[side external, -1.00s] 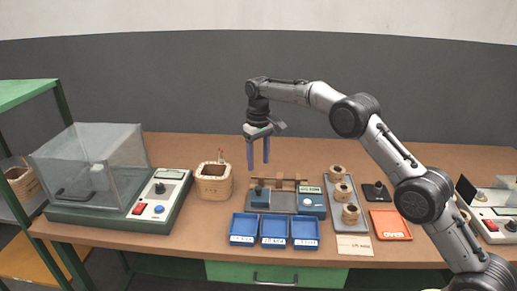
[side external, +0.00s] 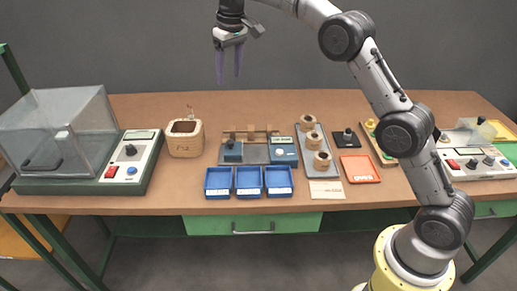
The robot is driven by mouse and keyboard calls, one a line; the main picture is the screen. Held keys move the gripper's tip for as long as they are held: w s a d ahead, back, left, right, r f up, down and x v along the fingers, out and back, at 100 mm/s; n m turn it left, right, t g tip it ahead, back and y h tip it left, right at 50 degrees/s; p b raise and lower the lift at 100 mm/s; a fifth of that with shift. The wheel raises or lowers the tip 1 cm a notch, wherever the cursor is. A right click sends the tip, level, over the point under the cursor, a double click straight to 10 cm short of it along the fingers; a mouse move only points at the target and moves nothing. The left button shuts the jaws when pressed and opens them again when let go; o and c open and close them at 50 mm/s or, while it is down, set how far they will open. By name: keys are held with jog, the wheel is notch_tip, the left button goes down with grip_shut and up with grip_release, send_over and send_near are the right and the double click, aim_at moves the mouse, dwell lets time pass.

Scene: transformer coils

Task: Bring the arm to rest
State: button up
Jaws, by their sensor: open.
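My gripper (side external: 229,79) hangs high above the back of the workbench (side external: 250,107), with its two purple fingers pointing down. The fingers are apart and nothing is between them. It is clear of everything on the bench. Below it, towards the front, stands a grey fixture with a blue block (side external: 232,151) and a blue meter box (side external: 284,152).
Three blue bins (side external: 249,182) line the front edge. A grey tray (side external: 324,174) holds three coils. A wooden container (side external: 186,138) and a clear-covered machine (side external: 60,131) stand left. An orange tray (side external: 360,168) and another instrument (side external: 470,164) stand right. The air around my gripper is free.

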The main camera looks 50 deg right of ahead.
jog(key=s+r+t, duration=0.2)
jog(key=s+r, duration=0.9)
jog(key=r, duration=0.1)
jog(key=s+r, duration=0.2)
jog(key=s, duration=1.1)
jog(key=s+a+f+t, duration=0.1)
jog(key=s+f, duration=0.2)
jog(key=s, duration=0.3)
jog(key=s+f+t, duration=0.1)
jog(key=s+f, duration=0.2)
jog(key=s, duration=0.3)
jog(key=s+f, duration=0.6)
jog(key=f, duration=0.4)
jog(key=shift+f, duration=0.25)
